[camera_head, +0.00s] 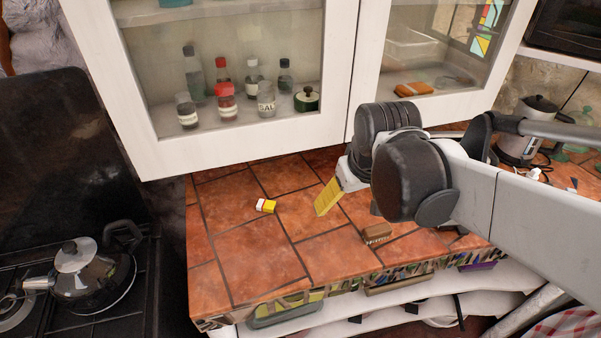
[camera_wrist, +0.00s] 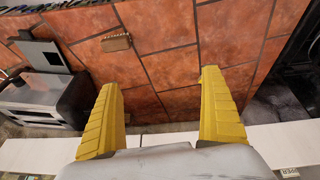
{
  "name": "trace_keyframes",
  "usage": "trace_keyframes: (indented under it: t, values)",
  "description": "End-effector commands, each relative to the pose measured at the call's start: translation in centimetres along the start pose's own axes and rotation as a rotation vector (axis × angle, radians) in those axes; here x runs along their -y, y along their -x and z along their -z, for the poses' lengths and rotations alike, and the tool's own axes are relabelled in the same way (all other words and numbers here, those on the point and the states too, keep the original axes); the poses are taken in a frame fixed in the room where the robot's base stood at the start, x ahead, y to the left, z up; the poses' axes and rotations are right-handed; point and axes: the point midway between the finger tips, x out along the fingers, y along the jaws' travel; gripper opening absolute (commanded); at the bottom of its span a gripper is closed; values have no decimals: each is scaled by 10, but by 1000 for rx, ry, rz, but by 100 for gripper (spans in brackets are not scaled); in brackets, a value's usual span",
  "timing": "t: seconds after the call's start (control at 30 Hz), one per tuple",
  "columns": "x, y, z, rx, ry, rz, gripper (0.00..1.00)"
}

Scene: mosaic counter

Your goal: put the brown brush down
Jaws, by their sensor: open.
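The brown brush (camera_head: 377,233) lies on the terracotta-tiled counter (camera_head: 245,265), close to its front mosaic edge. Its pale bristles show along its lower side in the head view. In the wrist view the brush (camera_wrist: 116,42) lies on the tiles beyond the left finger, apart from both fingers. My gripper (camera_head: 328,197) has yellow ribbed fingers and is above the counter, to the left of the brush in the head view. In the wrist view my gripper (camera_wrist: 160,80) is open, with only tiles showing between the fingers.
White glass-fronted cabinets (camera_head: 345,80) hang above the counter. A stove with a kettle (camera_head: 85,272) stands at left, and an electric kettle (camera_head: 520,130) at right. The counter's left front is clear.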

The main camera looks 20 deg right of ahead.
Motion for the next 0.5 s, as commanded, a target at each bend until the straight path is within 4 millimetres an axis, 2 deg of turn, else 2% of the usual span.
trace_keyframes:
  t: [0.03,0.2,0.33,0.5]
  values:
    - [16,9,-7,-44,10,7,94]
    - [53,28,-22,-180,9,39,94]
    - [68,34,-30,-243,5,61,94]
    - [74,37,-33,-271,2,72,94]
